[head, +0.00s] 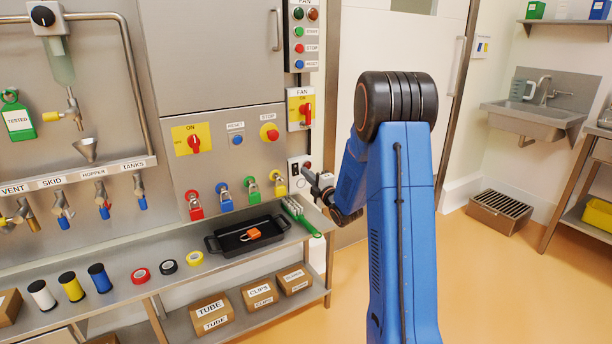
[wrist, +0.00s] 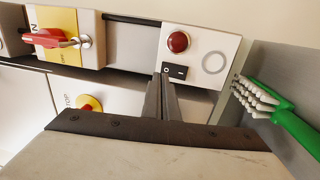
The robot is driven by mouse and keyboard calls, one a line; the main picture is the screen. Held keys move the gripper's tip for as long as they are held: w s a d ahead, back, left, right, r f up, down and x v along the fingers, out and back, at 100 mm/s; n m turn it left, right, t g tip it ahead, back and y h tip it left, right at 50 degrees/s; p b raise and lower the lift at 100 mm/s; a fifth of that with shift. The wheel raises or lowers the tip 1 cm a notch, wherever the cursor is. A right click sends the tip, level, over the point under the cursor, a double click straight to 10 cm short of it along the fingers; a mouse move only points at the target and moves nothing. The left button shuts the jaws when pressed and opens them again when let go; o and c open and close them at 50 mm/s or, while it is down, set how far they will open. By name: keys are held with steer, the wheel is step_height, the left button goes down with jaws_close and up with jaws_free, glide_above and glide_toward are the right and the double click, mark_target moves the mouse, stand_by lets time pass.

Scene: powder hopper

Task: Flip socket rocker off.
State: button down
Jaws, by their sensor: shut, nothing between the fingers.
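The socket plate (wrist: 203,50) is a white panel with a red round button or lamp (wrist: 178,41), a faint round outlet and a small black rocker (wrist: 181,72). The rocker has a circle mark at one end and a line at the other; which side is pressed I cannot tell. My gripper (wrist: 167,80) is shut and empty, its fingertips just below the rocker in the wrist view; whether they touch it is unclear. In the head view my gripper (head: 312,178) is at the socket plate (head: 295,172), which it partly hides.
A yellow fan isolator with a red handle (wrist: 50,38) is left of the socket in the wrist view. A green brush (wrist: 285,118) is close on the right. In the head view, coloured padlocks (head: 252,190) hang left of my gripper, above a black tray (head: 232,240).

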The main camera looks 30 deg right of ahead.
steer(key=s+r, duration=0.1)
steer(key=s, duration=0.8)
steer(key=shift+d, duration=0.15)
steer(key=shift+w, duration=0.1)
steer(key=s+a+r+m+g+h, duration=0.35)
steer(key=s+a+m+g, duration=0.35)
steer(key=s+a+m, duration=0.45)
steer(key=s+a+f+m+g+y, duration=0.1)
steer(key=s+a+m+g, duration=0.1)
steer(key=s, duration=0.8)
steer(key=s+a+m+g+y, duration=0.1)
steer(key=s+a, duration=0.4)
steer(key=s, duration=0.6)
steer(key=s+a+f+m+g+y, duration=0.1)
steer(key=s+a+m+g, duration=0.2)
steer(key=s, duration=0.8)
steer(key=shift+s+a+f+m+g, duration=0.25)
steer(key=shift+a+f+m+g, duration=0.15)
steer(key=shift+g, duration=0.4)
